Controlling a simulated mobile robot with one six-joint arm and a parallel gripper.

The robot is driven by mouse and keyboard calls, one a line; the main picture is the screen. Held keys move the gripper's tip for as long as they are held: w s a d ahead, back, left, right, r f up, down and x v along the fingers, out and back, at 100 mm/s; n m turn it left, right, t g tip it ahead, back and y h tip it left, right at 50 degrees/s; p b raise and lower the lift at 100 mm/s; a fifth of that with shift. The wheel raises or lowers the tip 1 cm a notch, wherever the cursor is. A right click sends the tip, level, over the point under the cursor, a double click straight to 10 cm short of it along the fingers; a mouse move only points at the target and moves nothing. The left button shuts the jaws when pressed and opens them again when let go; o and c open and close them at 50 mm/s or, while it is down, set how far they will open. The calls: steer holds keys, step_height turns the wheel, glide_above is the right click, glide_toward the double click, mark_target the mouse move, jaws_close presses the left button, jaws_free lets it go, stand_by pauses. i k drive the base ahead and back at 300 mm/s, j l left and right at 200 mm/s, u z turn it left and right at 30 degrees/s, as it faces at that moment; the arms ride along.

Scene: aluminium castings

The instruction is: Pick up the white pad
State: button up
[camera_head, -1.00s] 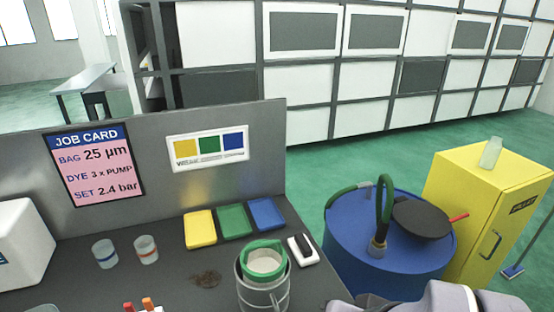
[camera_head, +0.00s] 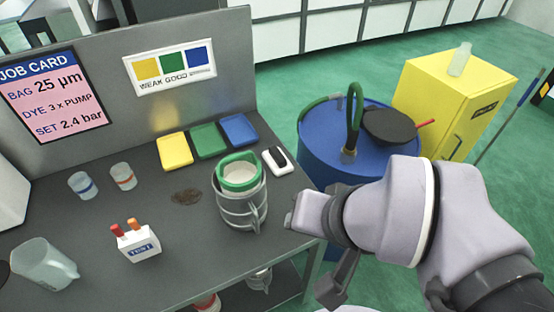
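No plain flat white pad stands out. A small white block with a black top (camera_head: 277,160) lies on the grey bench at its right edge, beside the metal vessel (camera_head: 241,205). The vessel holds a green-rimmed insert (camera_head: 240,172) with a pale inside. I cannot tell whether either is the pad. My arm reaches in from the lower right. My gripper (camera_head: 334,285) seems to be the dark part at the arm's end, off the bench's right side and below the white block. Its fingers are not clear, and nothing shows held in it.
Yellow (camera_head: 174,151), green (camera_head: 208,141) and blue (camera_head: 239,129) trays line the bench's back. A blue drum (camera_head: 335,150) and yellow cabinet (camera_head: 440,110) stand right of the bench.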

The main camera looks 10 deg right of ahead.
mark_target(276, 160)
steer(key=i+l+u, duration=0.15)
steer(key=l, duration=0.2)
steer(key=i+l+u, duration=0.15)
steer(key=l, duration=0.25)
steer(key=i+l+u, duration=0.15)
steer(key=l, duration=0.25)
steer(key=i+l+u, duration=0.15)
steer(key=l, duration=0.25)
